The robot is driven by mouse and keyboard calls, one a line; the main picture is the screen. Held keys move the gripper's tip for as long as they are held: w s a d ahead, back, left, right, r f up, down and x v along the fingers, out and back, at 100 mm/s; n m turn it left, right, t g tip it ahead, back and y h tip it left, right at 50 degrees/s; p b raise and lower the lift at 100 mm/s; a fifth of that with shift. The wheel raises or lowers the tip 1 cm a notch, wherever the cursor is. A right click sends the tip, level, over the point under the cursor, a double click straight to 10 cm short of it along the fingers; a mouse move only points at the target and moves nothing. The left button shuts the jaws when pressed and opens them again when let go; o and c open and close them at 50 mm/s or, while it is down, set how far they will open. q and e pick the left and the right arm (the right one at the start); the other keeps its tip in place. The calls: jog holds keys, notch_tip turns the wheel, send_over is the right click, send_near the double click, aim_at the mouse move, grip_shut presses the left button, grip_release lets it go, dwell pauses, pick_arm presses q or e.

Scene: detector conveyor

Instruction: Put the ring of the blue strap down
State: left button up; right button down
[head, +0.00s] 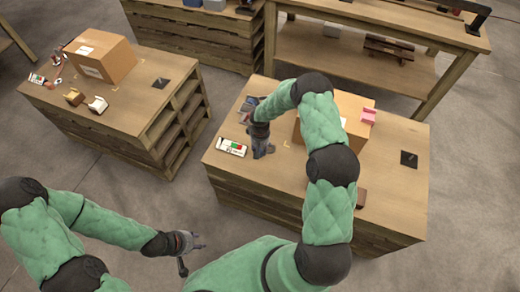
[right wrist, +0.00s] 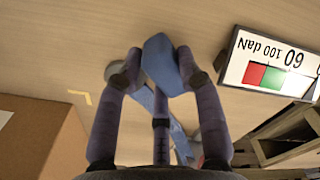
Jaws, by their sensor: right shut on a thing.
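The blue strap (right wrist: 160,64) is between the fingertips of my right gripper (right wrist: 156,70) in the right wrist view. Its blue band also runs behind and below the fingers. My right gripper also shows in the head view (head: 262,150), low over the right-hand wooden table, beside a white label block. The gripper is shut on the strap's end; the ring itself is largely hidden by the fingers, and I cannot tell whether it touches the table. My left gripper (head: 197,242) is empty and open, over the floor in front of the tables.
The white block (head: 232,147), marked "60 100 daN" in the wrist view (right wrist: 268,66), lies close by. A cardboard box (head: 345,112) and pink part (head: 368,116) stand behind my right arm. Another table (head: 130,110) stands left, across a floor gap.

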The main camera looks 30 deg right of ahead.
jog(key=c, duration=0.8)
grip_release()
jog(key=shift+f, duration=0.1)
jog(key=shift+r, duration=0.25)
notch_tip(320, 180, up, 12)
jog(key=p, duration=0.5)
jog(key=s+a+f+y, duration=0.3)
jog(key=s+a+f, duration=0.3)
jog(key=s+a, duration=0.55)
jog(key=s+a+f+m+y, duration=0.1)
jog(key=s+a, duration=0.7)
jog(key=s, duration=0.5)
jog(key=shift+s+a, duration=0.2)
jog(key=shift+a, duration=0.15)
